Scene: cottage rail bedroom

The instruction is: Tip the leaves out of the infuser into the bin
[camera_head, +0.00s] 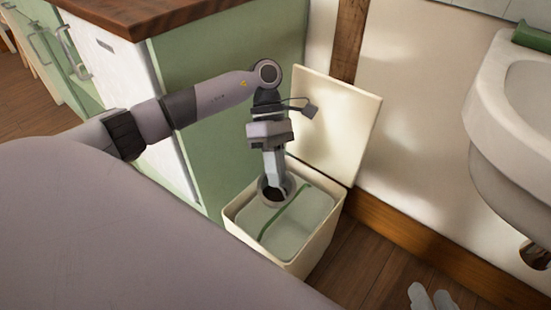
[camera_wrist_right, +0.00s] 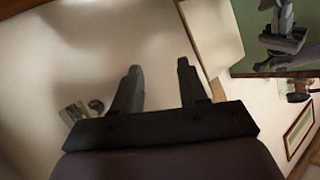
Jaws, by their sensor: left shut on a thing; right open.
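My left gripper (camera_head: 272,160) points down over the bin, shut on the infuser (camera_head: 287,185). The infuser is a small grey round cup with a dark round opening visible; I cannot tell whether leaves are inside. It appears over the back left part of the bin's mouth. The cream bin (camera_head: 272,262) stands on the floor with its lid (camera_head: 350,125) raised at the back. A pale grey liner and a green strip show inside it. My right gripper (camera_wrist_right: 158,72) is open and empty in the right wrist view.
A green cabinet (camera_head: 215,120) with a wooden top stands directly behind and left of the bin. A white basin (camera_head: 505,130) juts from the wall at right. Pale grey shapes (camera_head: 430,297) at the bottom edge are unclear. Wooden floor lies right of the bin.

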